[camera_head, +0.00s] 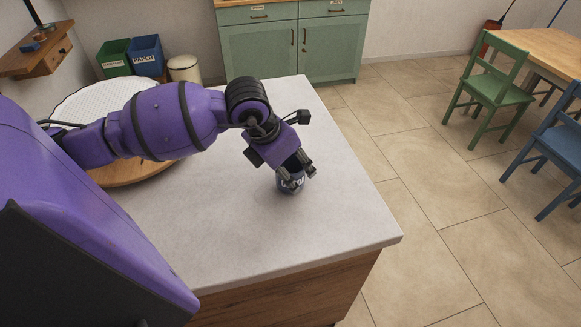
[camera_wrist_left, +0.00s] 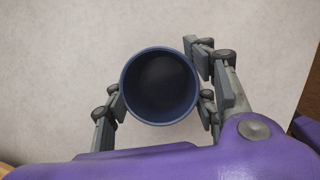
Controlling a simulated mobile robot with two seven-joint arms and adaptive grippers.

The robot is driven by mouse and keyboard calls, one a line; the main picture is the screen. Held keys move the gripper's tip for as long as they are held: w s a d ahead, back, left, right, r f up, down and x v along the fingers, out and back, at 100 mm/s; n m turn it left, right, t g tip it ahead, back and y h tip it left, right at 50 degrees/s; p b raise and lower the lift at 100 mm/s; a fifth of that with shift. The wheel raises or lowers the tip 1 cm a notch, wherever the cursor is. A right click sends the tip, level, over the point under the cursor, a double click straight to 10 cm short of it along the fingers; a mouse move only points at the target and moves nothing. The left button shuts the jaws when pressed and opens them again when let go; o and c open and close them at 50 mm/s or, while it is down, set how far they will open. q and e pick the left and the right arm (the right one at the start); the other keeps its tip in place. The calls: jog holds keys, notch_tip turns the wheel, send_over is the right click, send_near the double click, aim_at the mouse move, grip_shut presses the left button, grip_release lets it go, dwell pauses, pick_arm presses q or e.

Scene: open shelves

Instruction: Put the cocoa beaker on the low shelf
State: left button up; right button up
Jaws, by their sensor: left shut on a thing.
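A dark blue beaker (camera_head: 290,183) with pale lettering stands upright on, or just above, the light grey countertop (camera_head: 230,230); I cannot tell which. The lettering is too small and too covered to read, so I cannot confirm that it is the cocoa beaker. My left gripper (camera_head: 294,174) is shut on it, one finger on each side. In the left wrist view, the beaker (camera_wrist_left: 160,86) shows its round open top and dark inside, between the fingers. My right gripper is not in view. No low shelf is clearly seen.
A round wooden board (camera_head: 128,174) with a white ribbed thing (camera_head: 95,100) lies at the counter's left. A small wooden wall shelf (camera_head: 37,52) hangs at upper left. Green cabinets (camera_head: 292,45), bins and chairs stand beyond. The counter around the beaker is clear.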

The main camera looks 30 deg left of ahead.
pick_arm(q)
jog(key=shift+f, duration=0.1)
jog(key=o, duration=1.3)
